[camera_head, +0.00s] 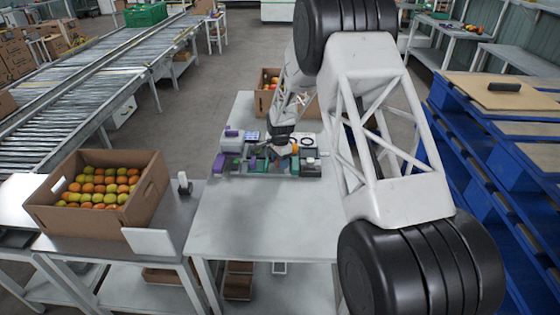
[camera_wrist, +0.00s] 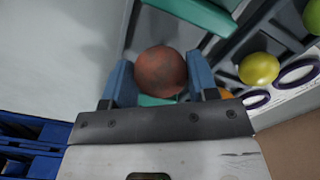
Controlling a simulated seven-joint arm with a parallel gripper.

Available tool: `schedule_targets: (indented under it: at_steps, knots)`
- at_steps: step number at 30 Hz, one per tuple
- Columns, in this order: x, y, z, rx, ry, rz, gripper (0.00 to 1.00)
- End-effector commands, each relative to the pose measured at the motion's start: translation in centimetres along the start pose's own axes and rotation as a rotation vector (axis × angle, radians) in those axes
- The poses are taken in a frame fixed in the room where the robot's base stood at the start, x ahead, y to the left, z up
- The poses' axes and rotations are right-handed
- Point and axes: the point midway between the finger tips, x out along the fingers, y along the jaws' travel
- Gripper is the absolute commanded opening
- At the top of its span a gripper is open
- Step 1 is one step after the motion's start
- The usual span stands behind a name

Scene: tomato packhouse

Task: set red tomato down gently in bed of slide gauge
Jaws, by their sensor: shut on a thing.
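The red tomato (camera_wrist: 160,72) is between the two blue fingers of my gripper (camera_wrist: 161,66) in the wrist view. The gripper is shut on it. Teal parts, which look like the slide gauge (camera_wrist: 197,14), show beyond the tomato, and a bit more teal shows just below it. Whether the tomato touches the gauge's bed I cannot tell. In the head view my gripper (camera_head: 282,139) is low over the cluster of devices on the table, and the tomato is not clear there.
A yellow-green tomato (camera_wrist: 259,69) sits in a dark holder beside purple rings (camera_wrist: 297,71). The grey table (camera_head: 250,215) is bare in front of the devices. A box of tomatoes (camera_head: 148,205) stands at left. Blue pallets (camera_head: 470,140) stand at right.

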Motion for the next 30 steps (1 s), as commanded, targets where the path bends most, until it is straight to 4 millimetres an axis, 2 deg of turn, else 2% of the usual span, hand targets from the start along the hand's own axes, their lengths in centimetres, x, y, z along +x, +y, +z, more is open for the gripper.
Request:
schedule_targets:
  at_steps: [30]
  knots:
    - [0.69, -0.01, 0.00, 0.000, 0.000, 0.000, 0.42]
